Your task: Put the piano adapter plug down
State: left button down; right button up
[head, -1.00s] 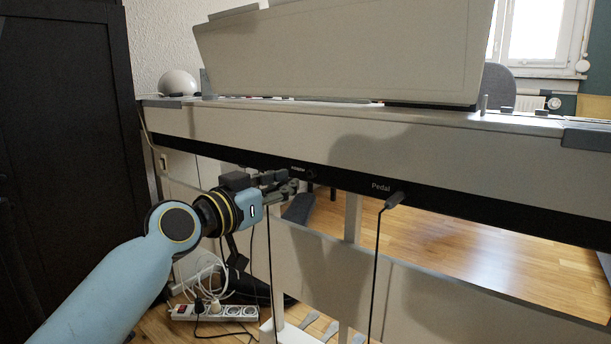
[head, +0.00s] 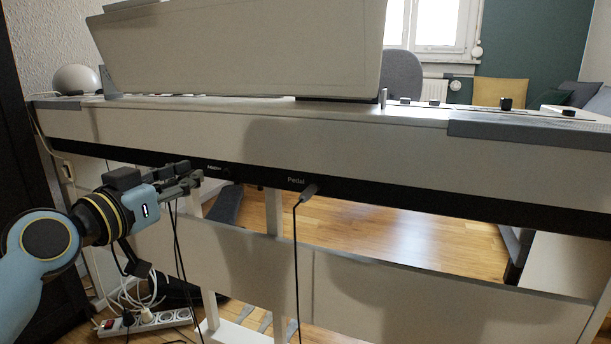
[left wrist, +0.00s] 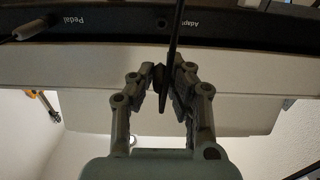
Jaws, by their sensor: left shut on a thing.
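My left gripper (head: 196,179) is at the back of the digital piano (head: 330,142), just left of and below the Adapter socket (head: 226,169). In the left wrist view its fingers (left wrist: 166,84) are shut on the dark adapter plug (left wrist: 161,92), with its black cable (left wrist: 173,42) running from it. The plug is apart from the Adapter socket, which shows open and empty in the left wrist view (left wrist: 160,22). In the head view the fingers mostly hide the plug, and a thin cable hangs below them. My right gripper is not in view.
The pedal plug (head: 308,191) sits in the Pedal socket, its cable hanging down. A white power strip (head: 150,321) with plugs and tangled white cables lies on the floor at lower left. Wooden floor (head: 400,235) shows behind the piano's lower panel.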

pick_arm(q)
jog(key=s+r+h+p, duration=0.1)
jog(key=s+r+p, duration=0.4)
jog(key=r+p, duration=0.3)
jog(key=s+r+m+p, duration=0.1)
jog(key=s+r+p, duration=0.5)
jog(key=r, duration=0.5)
jog(key=s+r+g+h+p, duration=0.1)
jog(key=s+r+p, duration=0.4)
jog(key=r+p, duration=0.4)
jog(key=shift+s+d+r+m+h+p, duration=0.2)
jog(key=shift+s+r+m+h+p, duration=0.15)
jog(key=shift+p, duration=0.2)
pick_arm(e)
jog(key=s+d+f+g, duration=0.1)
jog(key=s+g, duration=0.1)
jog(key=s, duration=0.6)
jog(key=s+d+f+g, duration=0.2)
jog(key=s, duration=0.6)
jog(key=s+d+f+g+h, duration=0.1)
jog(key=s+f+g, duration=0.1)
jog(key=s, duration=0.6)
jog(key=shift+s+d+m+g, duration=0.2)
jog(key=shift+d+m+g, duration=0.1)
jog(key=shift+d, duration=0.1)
pick_arm(q)
jog(key=shift+f, duration=0.15)
